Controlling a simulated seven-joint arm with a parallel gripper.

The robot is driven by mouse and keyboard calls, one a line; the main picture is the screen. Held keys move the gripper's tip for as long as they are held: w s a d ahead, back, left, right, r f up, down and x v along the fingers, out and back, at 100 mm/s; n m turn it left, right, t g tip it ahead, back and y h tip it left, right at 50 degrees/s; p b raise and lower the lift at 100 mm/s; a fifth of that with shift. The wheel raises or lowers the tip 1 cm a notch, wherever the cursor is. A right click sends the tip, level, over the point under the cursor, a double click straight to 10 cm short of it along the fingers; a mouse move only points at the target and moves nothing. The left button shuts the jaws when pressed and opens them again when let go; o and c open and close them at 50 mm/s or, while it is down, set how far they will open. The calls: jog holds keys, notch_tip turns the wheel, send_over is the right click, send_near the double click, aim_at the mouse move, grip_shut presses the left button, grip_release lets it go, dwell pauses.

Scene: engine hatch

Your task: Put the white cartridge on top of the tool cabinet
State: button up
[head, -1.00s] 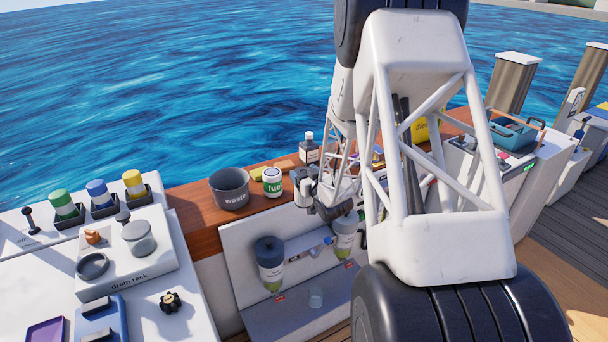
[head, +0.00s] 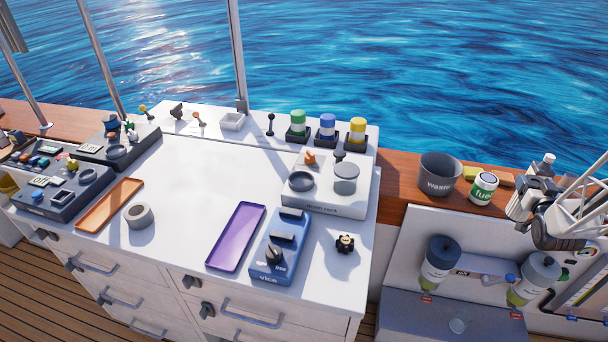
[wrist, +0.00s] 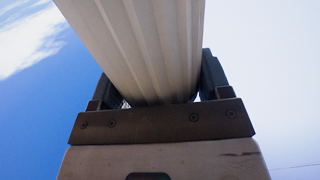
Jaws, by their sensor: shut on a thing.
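The wrist view shows a white ribbed body, which looks like the white cartridge (wrist: 150,40), between the two dark fingers of my gripper (wrist: 160,82). The gripper is shut on it. The cartridge runs up out of that frame, so its far end is hidden. In the head view part of my arm shows at the right edge, beyond the cabinet's right side; I cannot make out the cartridge there. The tool cabinet (head: 190,178) is white, with drawers and handles in front, and fills the left and middle of the head view.
On the cabinet top are an orange tray (head: 109,205), a tape roll (head: 139,216), a purple tray (head: 236,237), a blue vice (head: 278,255) and a drain rack (head: 325,203). The top's middle is clear. A waste bin (head: 440,180) and fuel jar (head: 483,188) stand on the wooden ledge.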

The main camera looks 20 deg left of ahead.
notch_tip(320, 180, up, 19)
jog(key=w+a+n+g+y, duration=0.1)
jog(key=w+a+n+y, duration=0.2)
jog(key=a, duration=1.8)
jog(key=w+a+n+y, duration=0.2)
jog(key=w+a+y, duration=0.2)
jog(key=a, duration=1.7)
jog(key=s+a+n+g+y, duration=0.15)
jog(key=s+a, duration=0.35)
jog(key=a, duration=0.8)
jog(key=s+a+n+g+y, duration=0.15)
jog(key=s+a, duration=0.35)
jog(key=a, duration=0.7)
jog(key=s+a+n+g+y, duration=0.1)
jog(key=s+a+y, duration=0.3)
jog(key=a, duration=0.9)
jog(key=shift+h, duration=0.6)
jog(key=shift+s+d+f, duration=0.1)
jog(key=shift+s+f, duration=0.05)
jog(key=shift+f, duration=0.8)
jog(key=shift+s+d+f, duration=0.1)
jog(key=shift+s+f, duration=0.1)
jog(key=shift+f, duration=0.7)
jog(key=shift+s+d+f, duration=0.1)
jog(key=shift+s+f, duration=0.05)
jog(key=shift+f, duration=0.9)
